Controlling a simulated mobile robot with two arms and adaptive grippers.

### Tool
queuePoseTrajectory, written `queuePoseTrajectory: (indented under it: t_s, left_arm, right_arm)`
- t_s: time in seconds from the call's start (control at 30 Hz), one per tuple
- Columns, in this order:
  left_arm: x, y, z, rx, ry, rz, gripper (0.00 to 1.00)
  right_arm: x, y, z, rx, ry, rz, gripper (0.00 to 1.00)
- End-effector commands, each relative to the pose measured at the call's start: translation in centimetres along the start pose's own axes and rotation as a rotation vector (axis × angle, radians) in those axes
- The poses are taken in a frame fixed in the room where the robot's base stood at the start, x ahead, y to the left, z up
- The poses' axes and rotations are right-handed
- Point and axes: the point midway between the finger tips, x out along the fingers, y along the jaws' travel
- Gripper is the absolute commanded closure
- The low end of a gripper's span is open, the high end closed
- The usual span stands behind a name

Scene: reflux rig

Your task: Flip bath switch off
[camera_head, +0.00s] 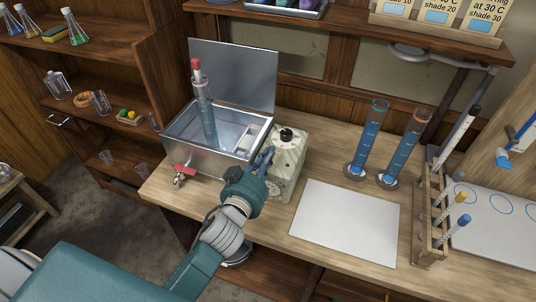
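The bath (225,155) is a metal box with its lid raised at the back, standing on the left of the wooden bench. A glass tube with a red top (203,105) stands in it. A pale control box (291,158) with a black knob on top and a dial on its front sits against the bath's right side. My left gripper (266,158) is in front of the control box, its fingers close to the box's left front edge. The fingers look close together, but their gap is too small to judge. The switch is not distinguishable and may be hidden behind the gripper. My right gripper is out of view.
A red-handled tap (184,169) sticks out from the bath's front left. Two tall cylinders of blue liquid (368,140) stand to the right, beyond a white sheet (346,222). A wooden rack (431,215) with tubes stands further right. A shelf (340,27) overhangs the bench's back.

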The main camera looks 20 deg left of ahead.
Motion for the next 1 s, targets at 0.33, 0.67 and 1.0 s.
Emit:
queuePoseTrajectory:
  t_s: [0.33,0.67,1.0]
  left_arm:
    - [0.69,-0.01,0.31,-0.001,0.000,0.000,1.00]
    - [0.67,-0.01,0.31,-0.001,0.000,0.000,1.00]
    - [0.67,-0.01,0.31,-0.001,0.000,0.000,1.00]
  right_arm:
    - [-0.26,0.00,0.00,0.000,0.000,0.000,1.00]
    - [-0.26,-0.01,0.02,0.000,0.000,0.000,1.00]
    - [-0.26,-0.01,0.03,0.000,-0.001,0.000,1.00]
